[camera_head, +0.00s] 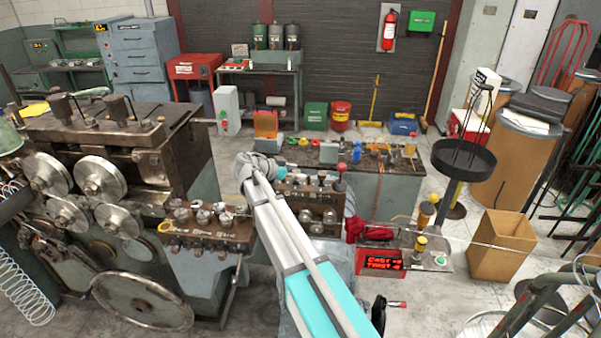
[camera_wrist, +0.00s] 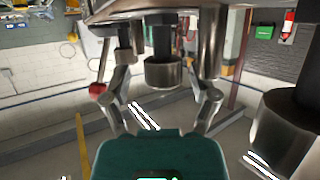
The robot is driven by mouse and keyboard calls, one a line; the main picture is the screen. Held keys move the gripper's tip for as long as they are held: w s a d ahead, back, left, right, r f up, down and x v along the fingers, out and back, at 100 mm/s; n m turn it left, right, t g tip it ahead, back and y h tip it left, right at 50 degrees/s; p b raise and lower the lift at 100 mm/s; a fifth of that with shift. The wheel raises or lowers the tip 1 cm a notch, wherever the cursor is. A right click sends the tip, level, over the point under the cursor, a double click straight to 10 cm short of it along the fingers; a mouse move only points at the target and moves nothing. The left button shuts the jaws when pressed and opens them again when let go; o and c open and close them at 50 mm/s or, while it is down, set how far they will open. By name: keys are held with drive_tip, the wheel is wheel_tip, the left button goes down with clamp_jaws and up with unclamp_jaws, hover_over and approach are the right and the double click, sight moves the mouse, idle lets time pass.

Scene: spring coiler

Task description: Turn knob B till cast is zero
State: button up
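The red-lit display (camera_head: 383,262) at the lower centre right of the head view shows a "CAST" line above a second line; its values are too small to read. A row of metal knobs (camera_head: 203,216) tops the left machine's panel. Another control box (camera_head: 305,197) right of my wrist also has knobs. I cannot tell which is knob B. In the wrist view, my gripper (camera_wrist: 164,82) is open, its fingers spread on either side of a metal knob (camera_wrist: 163,73). Contact cannot be told. The head view hides my fingers behind my arm.
A lever with a red ball (camera_head: 340,168) rises beside the control box. The coiler's rollers (camera_head: 100,178) fill the left. A dark workbench (camera_head: 400,190) stands behind, a cardboard box (camera_head: 502,245) at right. Another large dark cylinder (camera_wrist: 285,130) is close at the wrist view's right.

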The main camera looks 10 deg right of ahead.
clamp_jaws()
drive_tip(key=shift+d, duration=0.35)
drive_tip(key=shift+a+f, duration=0.1)
drive_tip(key=shift+a, duration=0.1)
drive_tip(key=shift+s+n+t, duration=0.1)
drive_tip(key=shift+n+t, duration=0.2)
